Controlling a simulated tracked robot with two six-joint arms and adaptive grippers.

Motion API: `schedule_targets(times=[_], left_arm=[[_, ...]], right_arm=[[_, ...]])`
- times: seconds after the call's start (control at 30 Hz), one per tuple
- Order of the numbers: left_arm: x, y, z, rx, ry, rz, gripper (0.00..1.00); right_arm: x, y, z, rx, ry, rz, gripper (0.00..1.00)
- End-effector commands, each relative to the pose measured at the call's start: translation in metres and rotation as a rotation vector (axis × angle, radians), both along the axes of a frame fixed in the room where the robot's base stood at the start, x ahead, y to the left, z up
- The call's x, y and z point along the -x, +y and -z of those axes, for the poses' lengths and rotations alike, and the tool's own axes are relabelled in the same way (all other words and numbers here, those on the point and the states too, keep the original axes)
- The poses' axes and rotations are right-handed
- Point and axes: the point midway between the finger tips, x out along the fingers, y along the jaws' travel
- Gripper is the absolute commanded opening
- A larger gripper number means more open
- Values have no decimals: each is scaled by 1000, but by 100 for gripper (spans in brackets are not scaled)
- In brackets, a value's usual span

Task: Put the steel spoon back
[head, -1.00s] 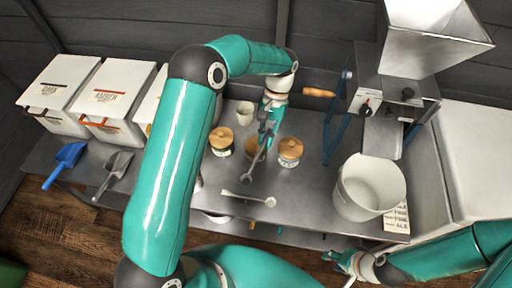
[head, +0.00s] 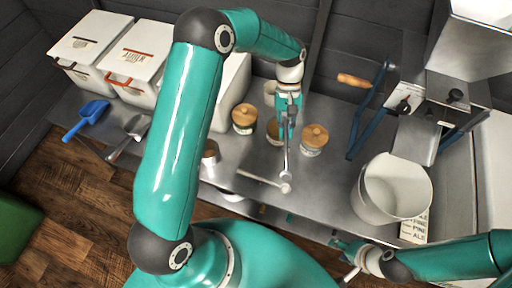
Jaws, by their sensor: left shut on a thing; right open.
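My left gripper (head: 287,128) is shut on the steel spoon (head: 287,158), a thin grey piece that hangs below the fingers over the steel table (head: 325,190). The spoon's lower end is at the round end of a pale, spoon-like piece (head: 258,178) lying on the table. I cannot tell whether the two touch. The gripper hides the spoon's upper part. My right gripper (head: 348,262) is open and empty, low in front of the table's front edge.
Wooden-lidded jars stand left (head: 243,118), behind (head: 273,130) and right (head: 314,138) of the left gripper, with a small cup (head: 270,92) at the back. A white bucket (head: 393,190) stands right, near the mill (head: 455,95). Two scoops (head: 88,115) (head: 130,135) lie left.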

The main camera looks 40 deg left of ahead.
Motion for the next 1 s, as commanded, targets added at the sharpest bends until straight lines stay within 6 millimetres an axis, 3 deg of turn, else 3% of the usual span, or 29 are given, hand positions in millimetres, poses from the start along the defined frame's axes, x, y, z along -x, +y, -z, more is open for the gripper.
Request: schedule_targets(times=[0.03, 0.2, 0.43, 0.63, 1.0], left_arm=[[9, 6, 16, 1, 3, -146, 0], [30, 20, 40, -2, 4, -633, 0], [55, 41, 60, -5, 8, -1098, 0], [63, 49, 67, -4, 4, -1248, 0], [64, 49, 89, -4, 4, -1254, 0]], right_arm=[[0, 0, 15, 0, 0, 0, 47], [0, 0, 35, 0, 0, 0, 47], [0, 0, 51, 0, 0, 0, 47], [0, 0, 56, 0, 0, 0, 47], [0, 0, 78, 0, 0, 0, 47]])
